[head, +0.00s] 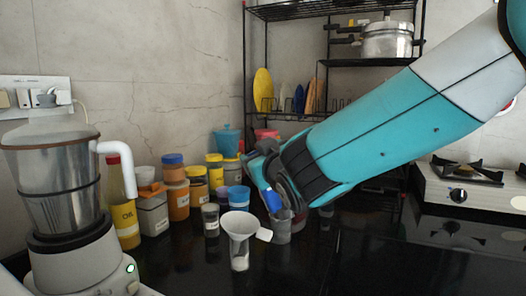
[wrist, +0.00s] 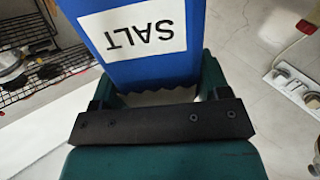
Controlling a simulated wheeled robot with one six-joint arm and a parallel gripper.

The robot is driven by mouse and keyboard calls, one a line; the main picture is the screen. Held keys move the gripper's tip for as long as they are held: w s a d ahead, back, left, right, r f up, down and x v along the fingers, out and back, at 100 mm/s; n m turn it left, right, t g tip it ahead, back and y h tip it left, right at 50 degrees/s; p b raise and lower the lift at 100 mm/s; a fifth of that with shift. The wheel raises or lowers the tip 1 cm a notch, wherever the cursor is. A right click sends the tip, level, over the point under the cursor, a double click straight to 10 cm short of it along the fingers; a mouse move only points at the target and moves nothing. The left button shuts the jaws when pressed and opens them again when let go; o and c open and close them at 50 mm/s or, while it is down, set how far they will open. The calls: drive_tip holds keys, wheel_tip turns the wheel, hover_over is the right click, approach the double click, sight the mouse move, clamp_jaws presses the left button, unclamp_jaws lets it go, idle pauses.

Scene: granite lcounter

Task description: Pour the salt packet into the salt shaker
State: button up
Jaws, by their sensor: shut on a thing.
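The blue salt packet (wrist: 137,70) fills the top of the wrist view, its white SALT label upside down. My gripper (wrist: 160,100) is shut on it. In the head view my gripper (head: 264,176) is tilted down over the counter, and a small part of the packet (head: 272,200) shows below it. A white funnel (head: 240,224) with a side tab stands on a small pale container (head: 240,260), which looks like the salt shaker; I read no label on it. The packet is up and to the right of the funnel. The packet's opening is not clear to see.
A grey cup (head: 281,229) stands just below the packet. A mixer grinder (head: 66,210) fills the left side. An oil bottle (head: 123,215) and several spice jars (head: 175,195) line the back. A stove (head: 470,195) is at right. The front right counter is clear.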

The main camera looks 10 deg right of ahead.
drive_tip(key=f+n+b, duration=0.1)
drive_tip(key=f, duration=0.1)
drive_tip(key=f+n+b, duration=0.2)
drive_tip(key=f, duration=0.1)
drive_tip(key=f+n+b, duration=0.1)
drive_tip(key=f+n, duration=0.1)
drive_tip(key=shift+a+f, duration=0.25)
drive_tip(key=shift+f, duration=0.1)
drive_tip(key=shift+f+n+b, duration=0.3)
drive_tip(key=shift+f+b, duration=0.05)
drive_tip(key=shift+b, duration=0.15)
drive_tip(key=shift+s+a+r+n+p, duration=0.1)
drive_tip(key=shift+a+r+n+p, duration=0.1)
drive_tip(key=shift+n+p, duration=0.55)
drive_tip(key=shift+a+r+n+p, duration=0.15)
drive_tip(key=shift+n+p, duration=0.35)
drive_tip(key=shift+n, duration=0.4)
drive_tip(key=shift+s+a+r+n+p, duration=0.1)
drive_tip(key=shift+a+r+n+p, duration=0.1)
drive_tip(key=shift+n+p, duration=0.55)
drive_tip(key=shift+s+a+r+n+p, duration=0.1)
drive_tip(key=shift+a+n+p, duration=0.2)
drive_tip(key=shift+n+p, duration=0.65)
drive_tip(key=shift+a+r+n+p, duration=0.1)
drive_tip(key=shift+a+n+p, duration=0.3)
drive_tip(key=shift+n, duration=1.05)
idle(1.7)
